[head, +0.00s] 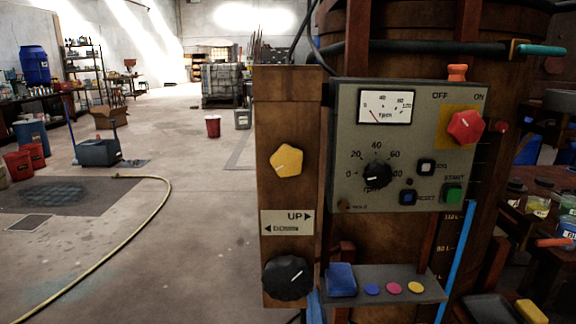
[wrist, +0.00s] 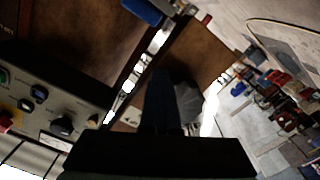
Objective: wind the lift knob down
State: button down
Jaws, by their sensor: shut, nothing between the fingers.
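A brown post (head: 291,120) stands left of the control panel. It bears a yellow five-sided knob (head: 286,161), a white label (head: 287,222) reading UP with a right arrow and DOWN with a left arrow, and a black fluted knob (head: 288,278) below the label. The black knob shows in the wrist view (wrist: 190,103), partly hidden by my gripper (wrist: 160,75). My gripper is shut and empty, its dark fingers overlapping the knob's side in that view. I cannot tell whether they touch it. My gripper does not show in the head view.
The grey panel (head: 348,150) has a dial knob, a red knob and push buttons. A shelf (head: 352,297) with a blue block juts out right of the black knob. A yellow hose (head: 165,205) lies on the floor at left. The floor left of the post is mostly clear.

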jog(key=shift+a+r+b, duration=0.1)
jog(key=shift+b, duration=0.2)
jog(key=s, duration=0.6)
jog(key=shift+d+f, duration=0.2)
jog(key=shift+d, duration=0.05)
jog(key=s+a+f+p, duration=0.15)
jog(key=a+p, duration=0.25)
jog(key=p, duration=0.6)
jog(key=w+f+b, duration=0.1)
jog(key=w, duration=0.6)
jog(key=shift+w, duration=0.25)
